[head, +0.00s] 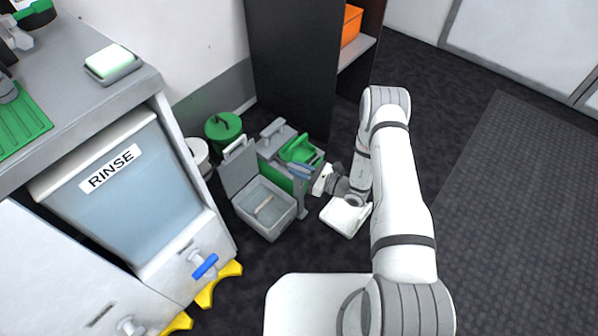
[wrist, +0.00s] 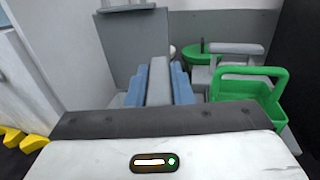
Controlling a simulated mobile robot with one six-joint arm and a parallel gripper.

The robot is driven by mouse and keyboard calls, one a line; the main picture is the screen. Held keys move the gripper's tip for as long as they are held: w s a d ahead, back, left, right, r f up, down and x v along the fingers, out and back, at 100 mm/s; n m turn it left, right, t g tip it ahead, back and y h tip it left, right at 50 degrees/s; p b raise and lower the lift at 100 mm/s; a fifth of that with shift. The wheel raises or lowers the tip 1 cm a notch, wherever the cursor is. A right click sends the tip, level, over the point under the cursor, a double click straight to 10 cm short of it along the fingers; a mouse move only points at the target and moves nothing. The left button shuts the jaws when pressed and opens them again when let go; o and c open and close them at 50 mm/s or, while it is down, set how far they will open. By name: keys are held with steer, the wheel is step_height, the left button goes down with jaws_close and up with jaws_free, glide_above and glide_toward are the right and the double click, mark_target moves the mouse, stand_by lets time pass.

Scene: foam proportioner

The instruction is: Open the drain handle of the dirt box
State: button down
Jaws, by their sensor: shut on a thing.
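My gripper (head: 298,171) is low beside an open grey box (head: 284,222), probably the dirt box, with its lid (head: 238,170) standing up. In the wrist view my gripper's two blue fingers (wrist: 158,88) are shut on a grey upright bar (wrist: 159,72), which seems to be the drain handle. In the head view a grey post (head: 303,200) stands below the fingers at the box's right side; I cannot tell if it is the same part. A pale beige piece lies in the box. The handle's lower end is hidden in the wrist view.
A green basket (head: 299,150) stands just behind my gripper, with a green-lidded bin (head: 223,128) farther back. The RINSE cabinet (head: 130,190), with a blue valve handle (head: 205,266), is at left. Dark floor on the right is clear.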

mark_target(299, 168)
steer(key=n+g+b, duration=0.1)
steer(key=g, duration=0.1)
steer(key=n+g+y+b, duration=0.1)
steer(key=n+g+b, duration=0.1)
steer(key=g, duration=0.1)
steer(key=shift+w+f+n+g+y, duration=0.1)
steer(key=shift+f+n+g+y, duration=0.2)
steer(key=shift+n, duration=0.1)
steer(key=n+g+b, duration=0.2)
steer(key=g, duration=0.1)
steer(key=n+g+b, duration=0.2)
steer(key=g, duration=0.2)
steer(key=shift+n, duration=0.3)
steer(key=n+g+h+b, duration=0.1)
steer(key=g, duration=0.1)
steer(key=n+g+h+b, duration=0.1)
steer(key=g, duration=0.1)
steer(key=shift+r+n, duration=0.15)
steer(key=shift+n, duration=0.15)
steer(key=shift+r+n+g+h, duration=0.15)
steer(key=shift+n+g+h, duration=1.25)
steer(key=shift+g, duration=0.5)
steer(key=c, duration=1.3)
jaws_free()
steer(key=shift+r, duration=0.1)
step_height(299, 168, up, 10)
steer(key=p, duration=0.4)
